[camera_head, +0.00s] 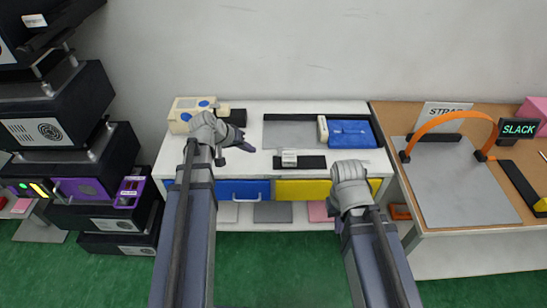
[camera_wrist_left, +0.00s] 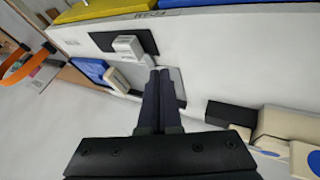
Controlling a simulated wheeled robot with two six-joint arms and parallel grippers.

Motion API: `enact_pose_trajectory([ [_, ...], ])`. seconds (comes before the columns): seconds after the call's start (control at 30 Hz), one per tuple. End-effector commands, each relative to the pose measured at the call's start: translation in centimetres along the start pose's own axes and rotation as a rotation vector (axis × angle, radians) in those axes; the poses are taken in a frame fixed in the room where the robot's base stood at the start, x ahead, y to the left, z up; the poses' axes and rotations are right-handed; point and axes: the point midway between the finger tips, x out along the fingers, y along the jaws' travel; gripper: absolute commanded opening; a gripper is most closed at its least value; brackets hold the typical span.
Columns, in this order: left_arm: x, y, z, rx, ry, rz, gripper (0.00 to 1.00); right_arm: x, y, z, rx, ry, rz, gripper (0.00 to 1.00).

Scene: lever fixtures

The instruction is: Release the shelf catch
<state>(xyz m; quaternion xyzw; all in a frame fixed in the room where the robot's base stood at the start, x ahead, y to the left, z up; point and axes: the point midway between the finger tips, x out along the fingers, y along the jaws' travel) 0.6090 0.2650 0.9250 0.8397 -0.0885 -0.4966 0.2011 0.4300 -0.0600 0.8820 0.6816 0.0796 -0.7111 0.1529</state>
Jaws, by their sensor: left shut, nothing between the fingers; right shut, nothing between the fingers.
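No part is clearly labelled as the shelf catch. A small white block (camera_head: 289,158) sits on a black plate on the white unit's top; the left wrist view also shows this block (camera_wrist_left: 128,46). A blue box (camera_head: 352,134) with a cream block at its left end lies behind it. My left gripper (camera_head: 247,143) is shut and empty, left of the white block. Its dark fingertips (camera_wrist_left: 168,74) show close to the block in the left wrist view, apparently not touching. My right gripper (camera_head: 350,183) is shut and empty by the front edge, its fingers mostly hidden.
A cream box with blue discs (camera_head: 183,117) stands at the back left. Blue (camera_head: 243,190) and yellow (camera_head: 302,190) fronts line the unit below. An orange strap arch (camera_head: 450,116) and a SLACK sign (camera_head: 519,128) stand right. Black stacked devices (camera_head: 85,88) stand left.

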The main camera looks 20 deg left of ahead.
Motion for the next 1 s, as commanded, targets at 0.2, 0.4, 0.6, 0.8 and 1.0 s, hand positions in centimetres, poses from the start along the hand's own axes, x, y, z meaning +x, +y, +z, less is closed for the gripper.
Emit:
enact_pose_trajectory([
  [0.2, 0.0, 0.0, 0.0, -0.001, 0.001, 0.000, 0.00, 0.0, 0.0, 0.0, 0.000, 0.000, 0.000, 0.00],
  [0.4, 0.5, -0.1, 0.0, 0.000, 0.001, 0.000, 0.00, 0.5, 0.0, 0.0, 0.000, 0.000, 0.000, 0.00],
  [0.6, 3.4, -0.3, 0.2, 0.001, 0.000, 0.001, 0.00, 2.9, -0.3, -0.2, 0.000, 0.000, 0.000, 0.00],
  [0.8, 7.0, -0.3, 0.2, 0.001, -0.001, 0.000, 0.00, 5.8, -0.6, -0.3, 0.000, 0.000, 0.000, 0.00],
  [1.0, 10.2, -0.3, 0.1, 0.001, 0.000, 0.000, 0.00, 8.3, -0.8, -0.5, 0.000, 0.000, 0.000, 0.00],
])
